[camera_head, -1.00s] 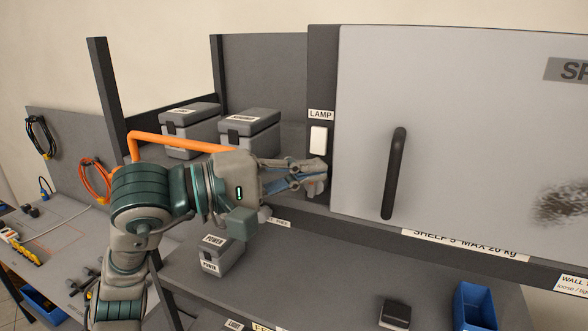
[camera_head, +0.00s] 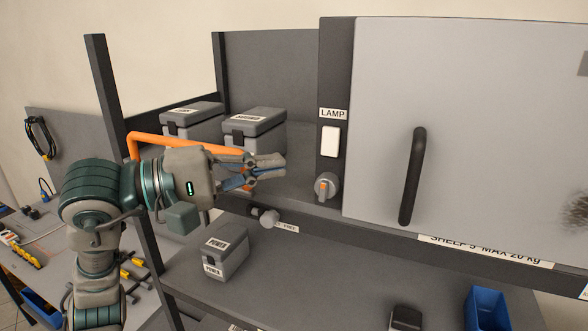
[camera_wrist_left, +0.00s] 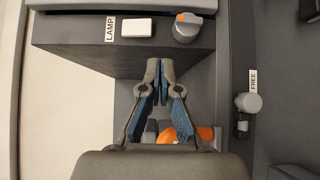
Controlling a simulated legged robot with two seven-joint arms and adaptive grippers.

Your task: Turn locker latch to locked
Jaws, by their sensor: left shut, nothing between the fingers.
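The locker (camera_head: 470,110) has a light grey door with a dark vertical handle (camera_head: 413,176). The latch (camera_head: 327,186) is a round grey knob with an orange mark, on the dark post left of the door. In the head view the orange mark runs roughly up and down. The knob also shows in the left wrist view (camera_wrist_left: 187,28). My left gripper (camera_head: 284,167) is left of the knob, apart from it. Its fingertips are close together in the wrist view (camera_wrist_left: 160,70), shut with nothing held. My right gripper is out of view.
A white LAMP switch (camera_head: 331,142) sits above the knob. Another grey knob (camera_head: 268,217) by a FREE label is on the shelf edge below my gripper. Grey cases (camera_head: 254,133) and an orange bar (camera_head: 180,142) are behind my arm. A POWER case (camera_head: 226,254) stands on the lower shelf.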

